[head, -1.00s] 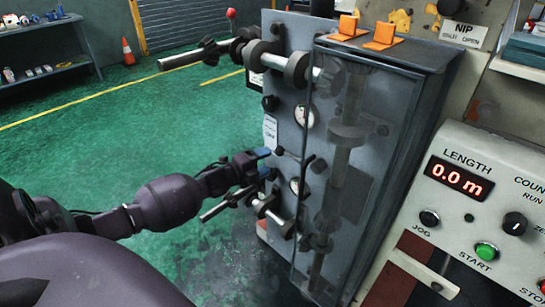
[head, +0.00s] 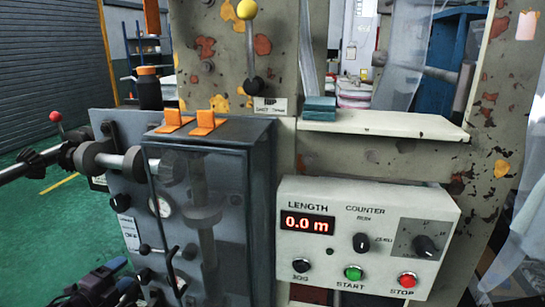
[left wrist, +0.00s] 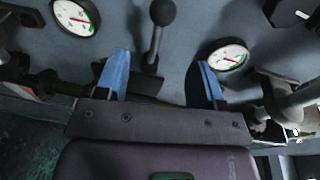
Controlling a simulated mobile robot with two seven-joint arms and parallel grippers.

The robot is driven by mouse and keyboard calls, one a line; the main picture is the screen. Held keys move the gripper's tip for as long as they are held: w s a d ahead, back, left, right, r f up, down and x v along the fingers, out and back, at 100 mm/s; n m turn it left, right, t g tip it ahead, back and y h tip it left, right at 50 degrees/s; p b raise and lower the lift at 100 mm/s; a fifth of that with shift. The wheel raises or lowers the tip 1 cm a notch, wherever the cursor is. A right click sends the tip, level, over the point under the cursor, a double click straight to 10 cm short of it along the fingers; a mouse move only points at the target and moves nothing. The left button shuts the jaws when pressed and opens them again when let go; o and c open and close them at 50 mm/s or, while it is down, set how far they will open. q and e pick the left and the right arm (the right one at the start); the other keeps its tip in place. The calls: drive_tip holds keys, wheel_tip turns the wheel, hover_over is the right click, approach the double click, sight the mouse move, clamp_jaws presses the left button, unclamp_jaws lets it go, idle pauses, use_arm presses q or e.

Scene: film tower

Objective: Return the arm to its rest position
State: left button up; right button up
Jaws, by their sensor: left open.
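My left gripper (head: 122,276) is at the lower left of the head view, in front of the grey cabinet (head: 125,180). Its two blue fingers are apart. In the left wrist view the open gripper (left wrist: 163,68) faces the cabinet panel, with a black ball-knobbed lever (left wrist: 156,40) showing between the fingers. Nothing is visibly held. I cannot tell whether a finger touches the lever. Most of my left arm is below the head view's edge. My right gripper is not in view.
Shafts with rollers (head: 100,160) stick out from the cabinet near my left arm. Two gauges (left wrist: 75,16) are on the panel. A control box (head: 365,235) reading 0.0 m and a shelf (head: 390,124) stand to the right. Green floor (head: 40,225) is open at the left.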

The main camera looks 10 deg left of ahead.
use_arm(q)
drive_tip(key=s+d+f+n+g+y+p, duration=0.1)
drive_tip(key=s+d+f+n+g, duration=0.1)
drive_tip(key=s+d+n, duration=0.4)
drive_tip(key=s+d+f+n+g+y+p, duration=0.1)
drive_tip(key=s+d+f+n, duration=0.3)
drive_tip(key=s, duration=0.9)
drive_tip(key=s+d+f+n+g+y+p, duration=0.1)
drive_tip(key=s+d+f+n+g, duration=0.1)
drive_tip(key=s+d+n, duration=0.6)
drive_tip(key=shift+s+d+f+n+g+y+p, duration=0.35)
drive_tip(key=shift+s+d+f, duration=0.2)
drive_tip(key=shift+s, duration=0.7)
drive_tip(key=shift+c, duration=0.3)
